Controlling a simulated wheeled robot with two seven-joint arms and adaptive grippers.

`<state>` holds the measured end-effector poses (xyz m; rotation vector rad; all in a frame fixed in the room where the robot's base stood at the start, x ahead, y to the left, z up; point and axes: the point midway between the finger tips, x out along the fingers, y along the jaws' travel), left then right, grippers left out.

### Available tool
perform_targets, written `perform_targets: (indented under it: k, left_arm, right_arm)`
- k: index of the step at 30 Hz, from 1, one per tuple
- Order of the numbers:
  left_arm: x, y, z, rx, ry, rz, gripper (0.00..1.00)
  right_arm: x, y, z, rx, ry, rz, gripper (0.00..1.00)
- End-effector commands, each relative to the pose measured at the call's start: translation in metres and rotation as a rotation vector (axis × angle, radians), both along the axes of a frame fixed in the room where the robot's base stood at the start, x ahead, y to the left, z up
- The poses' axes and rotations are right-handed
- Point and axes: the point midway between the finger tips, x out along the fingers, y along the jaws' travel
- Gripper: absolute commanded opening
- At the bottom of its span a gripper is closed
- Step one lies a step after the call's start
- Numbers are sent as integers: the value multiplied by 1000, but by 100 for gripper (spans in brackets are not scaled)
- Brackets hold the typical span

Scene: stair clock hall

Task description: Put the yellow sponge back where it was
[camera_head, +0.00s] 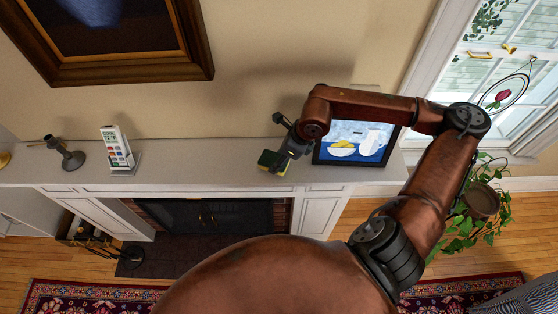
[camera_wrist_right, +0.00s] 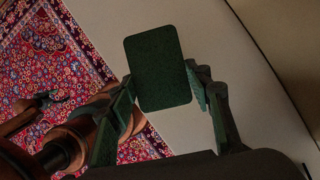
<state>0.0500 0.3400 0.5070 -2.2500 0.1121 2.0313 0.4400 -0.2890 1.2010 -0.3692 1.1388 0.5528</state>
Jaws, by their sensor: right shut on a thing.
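The yellow sponge (camera_head: 268,160) has a dark green scouring face and a yellow edge. In the head view it is at the white mantel shelf, left of the framed still-life picture. My right gripper (camera_head: 284,153) is shut on it. In the right wrist view the sponge (camera_wrist_right: 158,66) shows its dark green face beyond the two fingers of the right gripper (camera_wrist_right: 163,98). I cannot tell whether the sponge touches the shelf. My left gripper is not in view.
The mantel shelf (camera_head: 210,151) is clear between the sponge and a white weather display (camera_head: 117,148). A dark candle holder (camera_head: 68,156) stands farther left. The framed picture (camera_head: 355,143) stands close on the right. A fireplace (camera_head: 213,216) is below; a potted plant (camera_head: 482,200) is at right.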

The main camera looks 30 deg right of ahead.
Motion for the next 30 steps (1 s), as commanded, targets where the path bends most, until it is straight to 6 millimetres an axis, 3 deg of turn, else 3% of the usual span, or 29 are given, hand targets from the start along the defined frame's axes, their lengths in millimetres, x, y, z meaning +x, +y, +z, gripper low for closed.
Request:
perform_targets:
  k: [4,14,15,22,30]
  left_arm:
    - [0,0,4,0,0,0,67]
    - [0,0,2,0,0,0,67]
    - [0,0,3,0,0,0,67]
    - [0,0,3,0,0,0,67]
    - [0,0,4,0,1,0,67]
  right_arm:
    - [-1,0,-15,1,1,-1,26]
    - [-1,0,-19,0,0,0,26]
    - [-1,0,-18,0,0,0,48]
    - [-1,0,-18,0,0,0,63]
    - [-1,0,-17,0,0,0,63]
